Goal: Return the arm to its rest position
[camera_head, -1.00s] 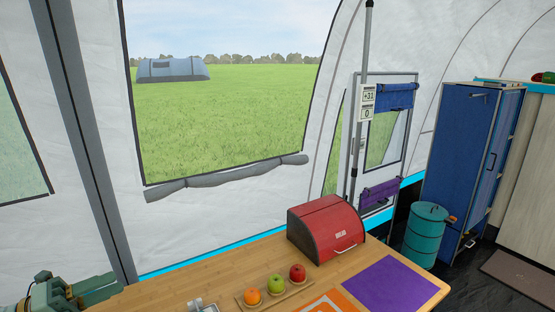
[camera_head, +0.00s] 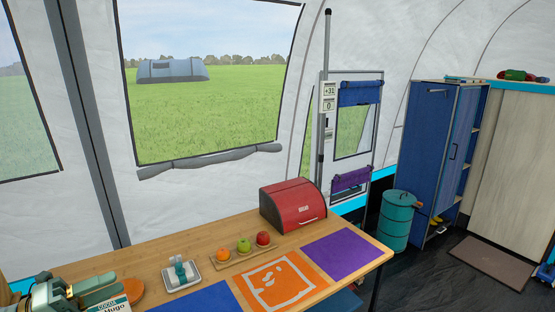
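My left gripper (camera_head: 99,291) is at the lower left corner of the head view, with its arm cut off by the picture's edge. Its two green fingers point right, close to each other; how far apart they are is unclear. No object shows between them. It appears above the left end of the wooden table (camera_head: 150,261). A cocoa box (camera_head: 112,304) shows just below and in front of the fingers, partly cut off. I cannot tell whether they touch. My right gripper is not in view.
An orange-brown round item (camera_head: 134,291) lies near the fingertips. A tray with a small holder (camera_head: 181,273), a fruit board (camera_head: 241,257), and a red bread box (camera_head: 292,205) stand along the back. Blue (camera_head: 205,299), orange (camera_head: 275,286) and purple (camera_head: 345,254) mats lie in front, bare of objects.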

